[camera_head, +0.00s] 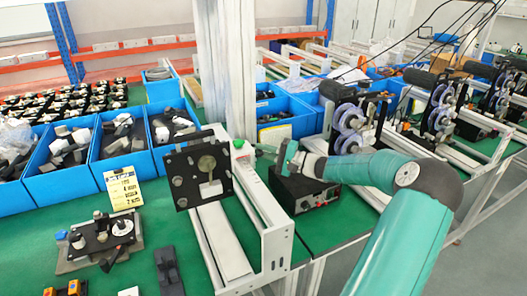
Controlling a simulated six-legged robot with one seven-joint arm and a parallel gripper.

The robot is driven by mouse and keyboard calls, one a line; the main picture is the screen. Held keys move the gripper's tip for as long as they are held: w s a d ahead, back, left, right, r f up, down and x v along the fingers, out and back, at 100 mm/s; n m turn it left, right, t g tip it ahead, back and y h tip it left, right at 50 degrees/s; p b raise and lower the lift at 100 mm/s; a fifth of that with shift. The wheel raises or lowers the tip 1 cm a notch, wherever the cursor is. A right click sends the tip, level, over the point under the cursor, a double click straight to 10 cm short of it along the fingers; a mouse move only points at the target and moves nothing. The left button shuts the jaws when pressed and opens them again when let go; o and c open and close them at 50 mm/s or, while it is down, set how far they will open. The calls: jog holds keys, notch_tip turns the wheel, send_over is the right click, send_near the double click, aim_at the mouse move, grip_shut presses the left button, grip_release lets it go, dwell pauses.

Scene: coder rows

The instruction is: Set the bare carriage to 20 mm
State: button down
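A black upright plate (198,170) with a round disc and a pale bracket stands on the near end of a light metal frame (268,222). It carries no reels, so it may be the bare carriage; I cannot tell for sure. A small white part with green and red spots (240,147) sits just right of the plate's top. My gripper (258,149) comes in from the right on my teal arm, with its tip close to this part. Whether it touches it, and whether the fingers are open, is too small to tell. No millimetre scale is readable.
A yellow card with handwriting (123,190) stands at left, behind a fixture with knobs (102,238). Blue bins (125,143) of parts line the back left. A black control box (303,190) sits right of the frame, below my arm. Reel-bearing machines (350,120) stand farther right.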

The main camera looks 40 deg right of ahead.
jog(key=s, duration=0.2)
jog(key=s+a, duration=0.1)
jog(key=s, duration=0.1)
jog(key=shift+a, duration=0.1)
jog(key=c, duration=1.5)
grip_release()
jog(key=v, duration=1.3)
jog(key=shift+s+d, duration=0.25)
jog(key=shift+s, duration=0.05)
jog(key=shift+s, duration=0.1)
